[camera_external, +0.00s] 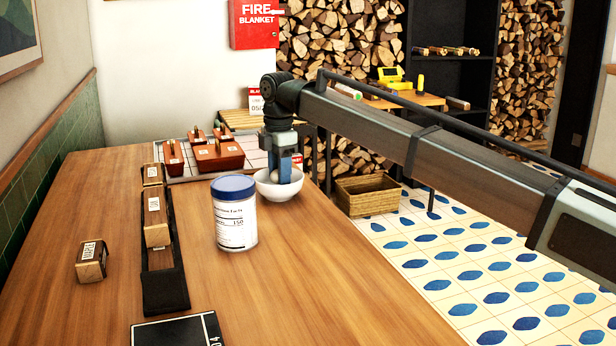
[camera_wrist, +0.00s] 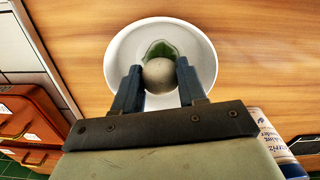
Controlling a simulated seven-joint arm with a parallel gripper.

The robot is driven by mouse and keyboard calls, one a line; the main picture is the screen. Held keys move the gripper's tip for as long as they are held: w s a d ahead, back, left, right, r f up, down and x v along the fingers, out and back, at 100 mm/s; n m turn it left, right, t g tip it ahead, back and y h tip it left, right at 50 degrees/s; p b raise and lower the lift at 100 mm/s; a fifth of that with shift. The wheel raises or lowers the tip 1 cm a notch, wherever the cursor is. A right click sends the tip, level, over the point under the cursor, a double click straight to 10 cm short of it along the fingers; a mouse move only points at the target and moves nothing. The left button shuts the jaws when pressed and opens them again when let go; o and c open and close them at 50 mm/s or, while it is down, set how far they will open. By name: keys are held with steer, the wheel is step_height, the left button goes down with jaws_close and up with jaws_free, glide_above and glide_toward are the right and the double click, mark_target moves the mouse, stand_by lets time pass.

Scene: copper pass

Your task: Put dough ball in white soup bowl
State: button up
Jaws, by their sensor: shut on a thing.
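The dough ball (camera_wrist: 159,76) is a pale, greyish round ball held between my two blue fingers in the wrist view. My gripper (camera_external: 286,172) points down over the white soup bowl (camera_external: 268,190), its fingertips at or within the bowl's rim. The bowl also shows in the wrist view (camera_wrist: 206,58), under and around the ball, with something green (camera_wrist: 160,48) inside it. In the external view the ball is mostly hidden by the fingers and the bowl. I cannot tell whether the ball touches the bowl's bottom.
A white jar with a blue lid (camera_external: 235,215) stands close in front of the bowl. Reddish-brown lidded boxes (camera_external: 217,158) stand behind it on a tiled surface. Wooden blocks (camera_external: 157,222) and a dark strip (camera_external: 165,288) lie to the left. The table's right front is clear.

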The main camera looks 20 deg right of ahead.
steer(key=o, duration=1.1)
steer(key=shift+r, duration=3.55)
